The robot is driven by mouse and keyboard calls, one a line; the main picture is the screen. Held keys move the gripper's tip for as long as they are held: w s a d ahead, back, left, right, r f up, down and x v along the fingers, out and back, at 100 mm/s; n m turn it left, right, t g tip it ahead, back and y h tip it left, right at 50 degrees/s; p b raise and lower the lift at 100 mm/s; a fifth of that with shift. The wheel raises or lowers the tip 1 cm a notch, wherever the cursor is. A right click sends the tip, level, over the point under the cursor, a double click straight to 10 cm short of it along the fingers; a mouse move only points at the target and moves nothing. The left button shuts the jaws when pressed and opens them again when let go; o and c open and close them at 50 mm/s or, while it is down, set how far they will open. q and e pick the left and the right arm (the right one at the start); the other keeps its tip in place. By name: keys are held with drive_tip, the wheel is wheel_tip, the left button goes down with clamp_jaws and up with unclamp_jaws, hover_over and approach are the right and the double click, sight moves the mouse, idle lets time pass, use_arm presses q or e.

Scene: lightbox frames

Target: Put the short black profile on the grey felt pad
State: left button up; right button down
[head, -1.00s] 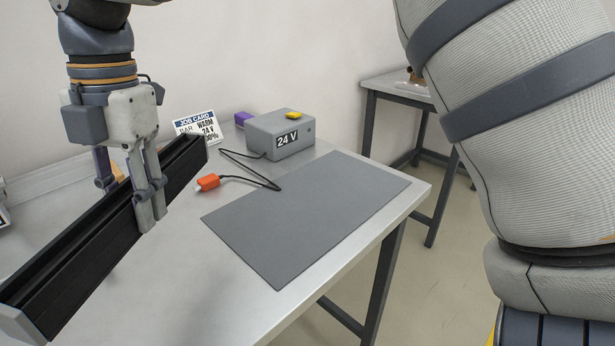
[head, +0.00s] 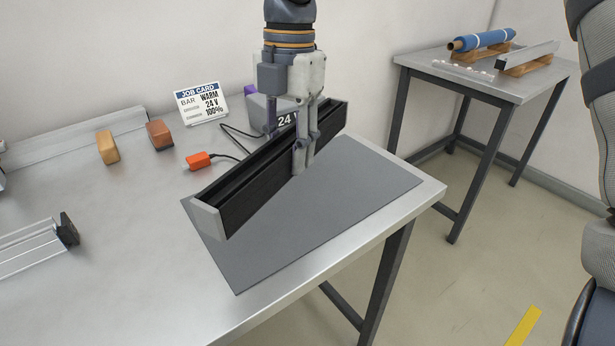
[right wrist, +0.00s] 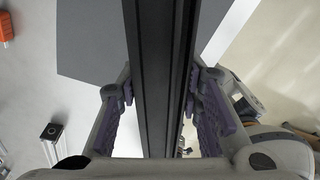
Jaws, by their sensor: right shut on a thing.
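The short black profile (head: 250,188) is a dark channel with pale grey end caps. In the head view it hangs slantwise over the grey felt pad (head: 285,245), which lies flat on the bench. My right gripper (head: 288,150) is shut on the profile near its middle, fingers on either side, pointing down. In the right wrist view the profile (right wrist: 152,80) runs lengthwise between the fingers, with part of the pad (right wrist: 90,40) behind it. The profile looks raised off the pad; the exact gap is hard to judge. My left gripper is not in view.
A grey 24 V box (head: 258,108), partly hidden, stands behind the profile, with a cable to an orange connector (head: 198,160). A job card (head: 202,103), two small blocks (head: 108,147) and a silver profile (head: 30,248) are on the bench (head: 120,260). A second table (head: 480,75) stands right.

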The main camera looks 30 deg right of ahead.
hover_over(305, 191)
drive_tip(key=f, duration=0.3)
drive_tip(key=a+f, duration=0.1)
drive_tip(key=f, duration=0.1)
drive_tip(key=shift+s+f+b, duration=0.1)
drive_tip(key=shift+s+b, duration=0.2)
drive_tip(key=shift+s, duration=0.05)
drive_tip(key=f, duration=0.1)
drive_tip(key=d+f, duration=0.1)
drive_tip(key=f, duration=0.1)
drive_tip(key=w+f, duration=0.1)
drive_tip(key=shift+d+f, duration=0.2)
drive_tip(key=shift+f, duration=0.2)
drive_tip(key=shift+s+r, duration=0.1)
drive_tip(key=c, duration=1.1)
unclamp_jaws()
drive_tip(key=shift+f, duration=0.2)
drive_tip(key=r, duration=0.8)
drive_tip(key=d+r, duration=0.1)
drive_tip(key=r, duration=0.3)
drive_tip(key=shift+w+r, duration=0.15)
drive_tip(key=shift+w, duration=0.2)
